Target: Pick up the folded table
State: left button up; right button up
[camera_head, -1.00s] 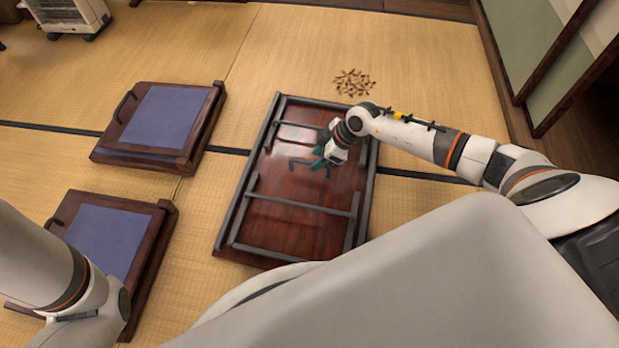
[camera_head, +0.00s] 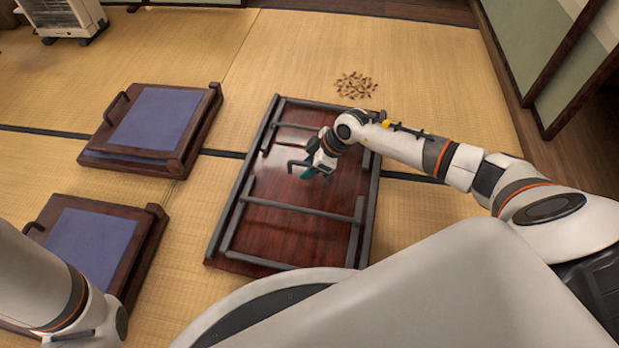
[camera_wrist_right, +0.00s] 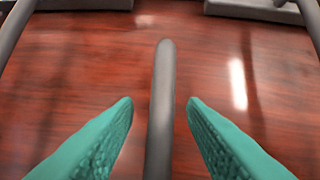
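The folded table (camera_head: 285,232) lies flat on the tatami, its dark red-brown underside up and its grey legs folded in. A dark grey handle (camera_head: 293,163) stands at its middle. My right gripper (camera_head: 309,173) is low over the table at this handle. In the right wrist view, the handle (camera_wrist_right: 161,110) runs between the two green fingers (camera_wrist_right: 160,125), with a gap on each side, so the gripper is open and around it without visible contact. My left arm (camera_head: 50,290) enters at the lower left, and its gripper is out of view.
Two dark wooden floor chairs with blue pads lie left of the table, one farther (camera_head: 155,125) and one nearer (camera_head: 95,240). A scatter of small brown pieces (camera_head: 355,86) lies on the mat beyond the table. A white heater (camera_head: 62,15) stands far left.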

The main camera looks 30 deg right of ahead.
grip_shut()
dwell(1.2)
jog(key=shift+w+r, duration=0.1)
jog(key=shift+r, duration=0.1)
